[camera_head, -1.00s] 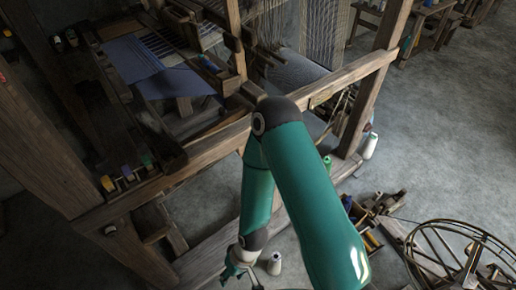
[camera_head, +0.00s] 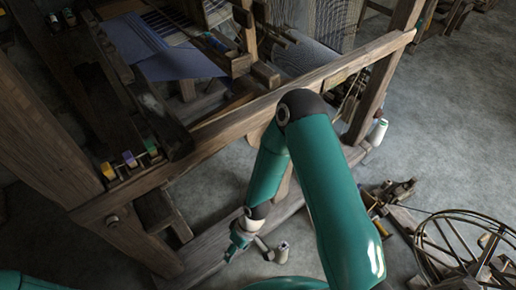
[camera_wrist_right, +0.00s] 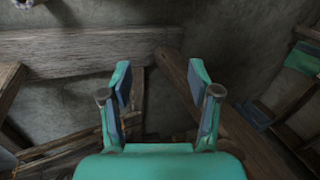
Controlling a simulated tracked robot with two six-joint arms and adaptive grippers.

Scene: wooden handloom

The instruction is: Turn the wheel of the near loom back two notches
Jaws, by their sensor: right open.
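The near loom (camera_head: 245,117) is a dark wooden frame with blue cloth (camera_head: 185,63) and pale threads. I cannot make out a toothed loom wheel in either view. A small round peg end (camera_head: 112,219) shows low on its left post. My right gripper (camera_head: 234,249) hangs low in front of the loom's lower beam. In the right wrist view my right gripper (camera_wrist_right: 160,78) is open, with nothing between its fingers. A wooden beam (camera_wrist_right: 85,47) lies beyond the fingers, against a grey surface. My left gripper is not in view.
A spoked wheel (camera_head: 418,240) lies at the lower right, beside wooden clutter. Coloured spools (camera_head: 129,159) sit on the left. Grey floor (camera_head: 445,130) is open at the right.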

